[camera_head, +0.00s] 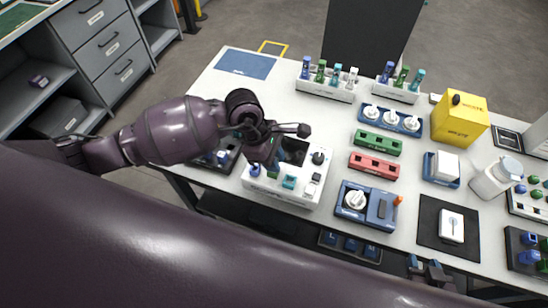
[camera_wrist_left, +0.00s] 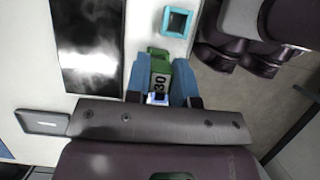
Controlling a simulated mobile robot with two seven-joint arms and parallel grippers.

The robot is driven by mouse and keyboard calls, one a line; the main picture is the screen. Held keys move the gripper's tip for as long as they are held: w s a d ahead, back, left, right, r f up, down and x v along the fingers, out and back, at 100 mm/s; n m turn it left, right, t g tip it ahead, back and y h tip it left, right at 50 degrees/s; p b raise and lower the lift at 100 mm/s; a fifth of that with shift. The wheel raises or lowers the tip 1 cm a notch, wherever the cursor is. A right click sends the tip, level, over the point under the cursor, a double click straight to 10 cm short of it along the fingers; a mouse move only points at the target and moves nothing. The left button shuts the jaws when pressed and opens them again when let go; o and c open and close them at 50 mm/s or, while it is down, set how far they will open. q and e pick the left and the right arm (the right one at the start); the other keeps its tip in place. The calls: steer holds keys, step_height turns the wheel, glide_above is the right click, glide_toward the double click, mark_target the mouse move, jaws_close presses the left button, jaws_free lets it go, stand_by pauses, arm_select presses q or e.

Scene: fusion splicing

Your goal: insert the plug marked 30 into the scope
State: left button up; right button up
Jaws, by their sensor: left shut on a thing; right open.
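The scope (camera_head: 262,190) is a white box with a dark screen, a black knob and coloured ports on its front. Its white face also shows in the left wrist view (camera_wrist_left: 141,20), with the black screen and a teal square port (camera_wrist_left: 177,22). My left gripper (camera_head: 271,165) is over the left part of the scope. In the left wrist view its blue fingertips (camera_wrist_left: 161,88) are shut on the green plug marked 30 (camera_wrist_left: 160,80). The plug's far end is at the scope face; I cannot tell whether it is inside a port. My right gripper (camera_head: 430,272) is open and empty at the table's front edge.
White racks (camera_head: 325,88) with several coloured plugs stand at the back. A green block (camera_head: 379,143), a red block (camera_head: 374,165) and a blue splicer-like device (camera_head: 367,206) are right of the scope. A yellow waste box (camera_head: 460,120) stands further right. A dark tray lies left of the scope.

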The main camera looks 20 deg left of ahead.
arm_select(q)
steer(key=shift+f+b, duration=0.3)
steer(key=shift+f, duration=0.05)
steer(key=shift+f, duration=0.1)
steer(key=shift+f, duration=0.15)
stand_by(0.4)
steer(key=shift+f+b, duration=0.1)
steer(key=shift+b, duration=0.25)
stand_by(0.3)
steer(key=o, duration=0.9)
steer(key=shift+c, duration=0.2)
